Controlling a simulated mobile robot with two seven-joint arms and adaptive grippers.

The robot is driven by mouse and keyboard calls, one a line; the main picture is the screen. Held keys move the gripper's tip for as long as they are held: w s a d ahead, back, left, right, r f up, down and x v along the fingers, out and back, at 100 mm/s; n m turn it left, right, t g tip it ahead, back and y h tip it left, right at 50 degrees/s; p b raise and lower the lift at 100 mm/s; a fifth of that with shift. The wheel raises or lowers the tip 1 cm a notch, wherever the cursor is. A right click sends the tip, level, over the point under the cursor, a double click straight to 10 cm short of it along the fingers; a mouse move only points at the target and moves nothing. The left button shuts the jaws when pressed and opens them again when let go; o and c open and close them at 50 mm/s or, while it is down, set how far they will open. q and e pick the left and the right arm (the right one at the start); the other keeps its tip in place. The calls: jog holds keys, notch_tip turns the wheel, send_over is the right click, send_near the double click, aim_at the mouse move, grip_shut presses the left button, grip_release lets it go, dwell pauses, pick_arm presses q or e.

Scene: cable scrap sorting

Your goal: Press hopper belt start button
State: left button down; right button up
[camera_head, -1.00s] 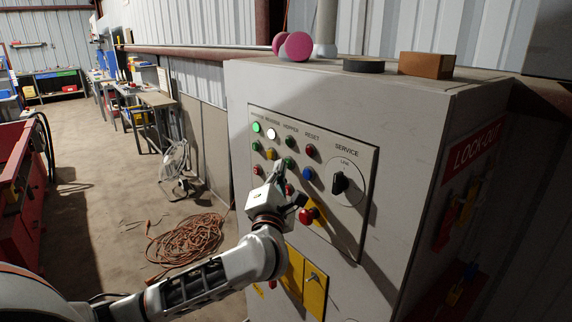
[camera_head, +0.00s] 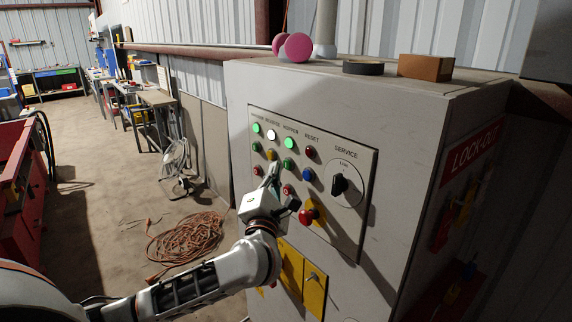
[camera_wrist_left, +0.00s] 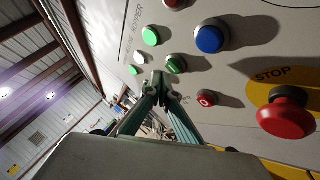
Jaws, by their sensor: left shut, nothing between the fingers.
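The control panel (camera_head: 340,230) is on the front of a grey cabinet. In its HOPPER column the top lamp (camera_head: 289,143) glows bright green, and it also shows in the left wrist view (camera_wrist_left: 151,36). Below it is the green hopper button (camera_head: 288,163), seen close up in the left wrist view (camera_wrist_left: 176,64). My left gripper (camera_head: 273,168) is shut and empty. Its fingertips (camera_wrist_left: 160,80) are just left of and below the green button in the wrist view, seemingly apart from it. My right gripper is not in view.
A red stop button (camera_wrist_left: 287,115) on a yellow plate, a red button (camera_wrist_left: 206,98) and a blue button (camera_head: 308,174) are close by. A black service knob (camera_head: 340,185) is at right. An orange cable coil (camera_head: 188,238) lies on the floor at left.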

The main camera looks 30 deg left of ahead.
pick_arm(q)
jog(key=shift+s+a+p, duration=0.3)
jog(key=shift+s+a, duration=0.05)
jog(key=shift+s, duration=0.45)
jog(key=shift+s+a+p, duration=0.3)
jog(key=shift+s, duration=0.45)
jog(key=shift+s+a+p, duration=0.3)
jog(key=shift+s+a, duration=0.05)
jog(key=shift+s, duration=0.45)
